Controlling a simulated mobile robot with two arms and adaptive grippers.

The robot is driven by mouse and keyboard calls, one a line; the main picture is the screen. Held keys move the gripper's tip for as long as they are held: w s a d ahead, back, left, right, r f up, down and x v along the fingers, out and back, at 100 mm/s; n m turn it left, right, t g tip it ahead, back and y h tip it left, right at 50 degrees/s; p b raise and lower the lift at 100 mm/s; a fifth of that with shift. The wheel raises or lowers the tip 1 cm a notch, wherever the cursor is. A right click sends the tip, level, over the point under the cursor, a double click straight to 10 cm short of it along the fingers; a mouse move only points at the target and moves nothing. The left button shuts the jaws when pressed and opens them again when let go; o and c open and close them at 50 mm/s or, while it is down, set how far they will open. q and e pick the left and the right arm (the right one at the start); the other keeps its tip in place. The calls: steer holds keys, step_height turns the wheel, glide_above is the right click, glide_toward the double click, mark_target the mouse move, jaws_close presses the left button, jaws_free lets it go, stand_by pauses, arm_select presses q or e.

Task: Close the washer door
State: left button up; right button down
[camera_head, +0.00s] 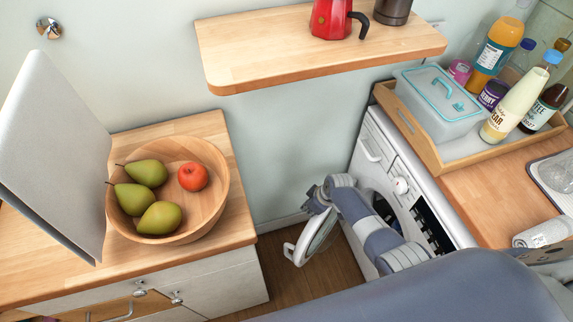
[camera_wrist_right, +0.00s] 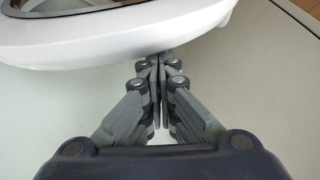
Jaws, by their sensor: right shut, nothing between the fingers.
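The white washer (camera_head: 372,140) stands under the counter on the right in the head view. Its round door (camera_head: 312,238), with a white rim and glass middle, stands swung open, away from the washer front. My right gripper (camera_head: 316,198) is by the top of the door, with my arm crossing in front of the washer opening. In the right wrist view, the right gripper (camera_wrist_right: 158,62) is shut and empty. Its fingertips are at the edge of the white door rim (camera_wrist_right: 120,45); I cannot tell whether they touch. My left gripper is not in view.
A tray (camera_head: 432,165) with a clear box and several bottles sits on the counter above the washer. A left counter (camera_head: 235,215) holds a wooden bowl (camera_head: 215,220) of fruit. A shelf (camera_head: 270,50) hangs above. Wooden floor (camera_head: 280,285) shows between the counters.

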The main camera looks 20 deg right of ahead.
arm_select(q)
steer(key=shift+b, duration=0.45)
arm_select(e)
steer(key=s+d+n+g+y, duration=0.1)
steer(key=s+d+n, duration=0.4)
steer(key=s+d, duration=0.7)
steer(key=shift+s+d, duration=0.1)
